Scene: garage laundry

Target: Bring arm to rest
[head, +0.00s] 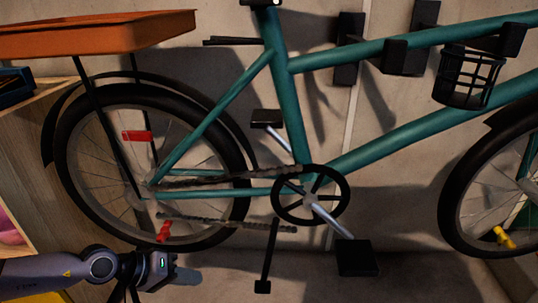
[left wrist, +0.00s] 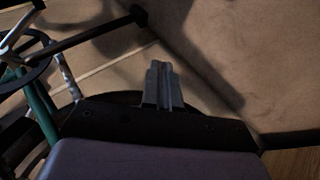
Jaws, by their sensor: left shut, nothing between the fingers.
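My left arm comes in from the lower left of the head view. Its gripper (head: 186,276) is shut and empty, low in front of the wall, below the rear wheel of a teal bicycle (head: 280,105). In the left wrist view the two grey fingers (left wrist: 162,88) lie together with nothing between them. My right gripper is in neither view.
The bicycle hangs or stands by the wall, with a rear wheel (head: 150,165), a black pedal (head: 357,257) and a kickstand (head: 263,286) near my gripper. An orange tray (head: 95,33) sits over the rear wheel. A wooden shelf (head: 38,150) stands at the left.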

